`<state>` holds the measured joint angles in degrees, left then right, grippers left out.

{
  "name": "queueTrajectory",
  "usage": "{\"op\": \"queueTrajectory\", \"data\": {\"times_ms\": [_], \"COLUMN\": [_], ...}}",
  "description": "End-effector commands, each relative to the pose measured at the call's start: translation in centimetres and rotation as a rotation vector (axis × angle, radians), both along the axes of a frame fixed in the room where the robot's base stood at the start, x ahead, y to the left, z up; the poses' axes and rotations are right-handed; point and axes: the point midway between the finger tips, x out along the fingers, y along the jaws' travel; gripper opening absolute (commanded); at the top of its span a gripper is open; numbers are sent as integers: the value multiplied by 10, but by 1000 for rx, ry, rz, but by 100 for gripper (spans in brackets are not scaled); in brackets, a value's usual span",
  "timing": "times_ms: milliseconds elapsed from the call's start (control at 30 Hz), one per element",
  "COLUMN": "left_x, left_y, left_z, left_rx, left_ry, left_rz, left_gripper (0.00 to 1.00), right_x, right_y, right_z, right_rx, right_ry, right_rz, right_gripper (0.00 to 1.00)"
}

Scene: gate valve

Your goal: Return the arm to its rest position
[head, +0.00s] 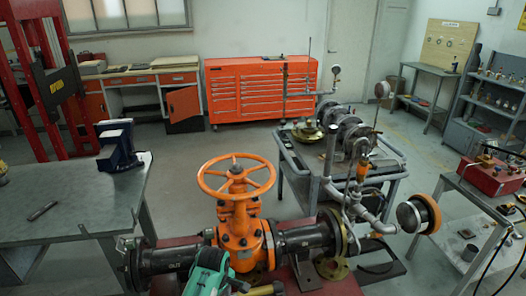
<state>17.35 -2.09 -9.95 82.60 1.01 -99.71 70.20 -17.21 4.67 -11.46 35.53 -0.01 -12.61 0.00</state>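The orange gate valve (241,222) stands upright in a dark flanged pipe (305,238) at the bottom middle of the head view. Its orange handwheel (237,176) lies level on top, with nothing touching it. Neither of my grippers shows in the head view, and I cannot tell what they hold. No part that is surely my arm is in view.
A teal-and-black object (207,272) sits in front of the valve, cut by the bottom edge. A grey workbench (62,205) with a blue vise is at left. A cart (300,172) with pipework stands behind right. A red tool cabinet (258,90) is at the back.

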Motion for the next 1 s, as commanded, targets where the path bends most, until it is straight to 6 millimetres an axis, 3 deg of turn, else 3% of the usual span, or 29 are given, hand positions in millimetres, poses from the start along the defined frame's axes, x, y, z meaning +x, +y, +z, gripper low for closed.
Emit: {"op": "queueTrajectory", "data": {"times_ms": [267, 467, 600, 800, 1000], "left_x": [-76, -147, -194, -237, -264], "left_y": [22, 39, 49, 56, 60], "left_z": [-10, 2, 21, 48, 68], "left_rx": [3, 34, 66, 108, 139], "left_ry": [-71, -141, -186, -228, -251], "left_rz": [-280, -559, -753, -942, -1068], "left_gripper": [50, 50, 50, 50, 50], "right_x": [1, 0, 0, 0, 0], "right_y": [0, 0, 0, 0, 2], "right_z": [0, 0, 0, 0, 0], "right_rx": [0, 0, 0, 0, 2], "right_ry": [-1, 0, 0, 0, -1], "right_rz": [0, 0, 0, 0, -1], "right_gripper": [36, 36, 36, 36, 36]}}
